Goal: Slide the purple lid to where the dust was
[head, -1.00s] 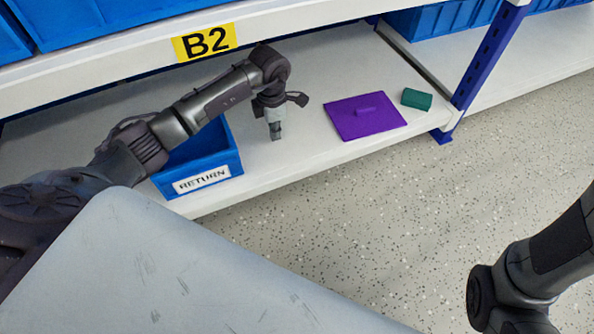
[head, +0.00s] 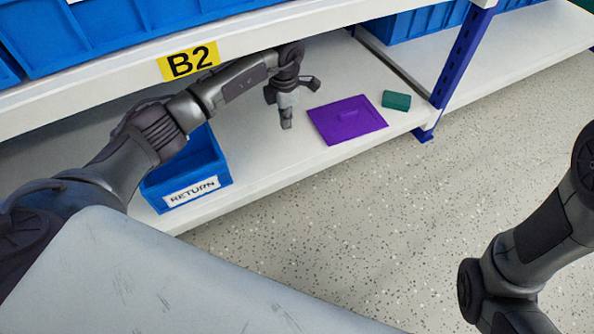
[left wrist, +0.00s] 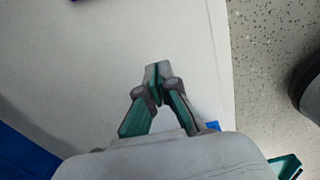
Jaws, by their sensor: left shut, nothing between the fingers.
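The purple lid (head: 336,131), a flat plate with a small raised handle, lies on the lower white shelf under the B2 label. My left gripper (head: 286,123) points down just left of the lid, with a small gap between them in the head view. Its fingers are shut and empty. In the left wrist view the closed fingertips (left wrist: 157,72) are over bare white shelf. No dust can be made out. Part of my right arm shows at the lower right, but its gripper is out of view.
A teal block (head: 396,101) lies right of the lid, near the blue upright post (head: 462,60). A blue RETURN bin (head: 222,178) stands left of my left gripper. The upper shelf edge (head: 260,42) runs above my left arm. Speckled floor lies in front.

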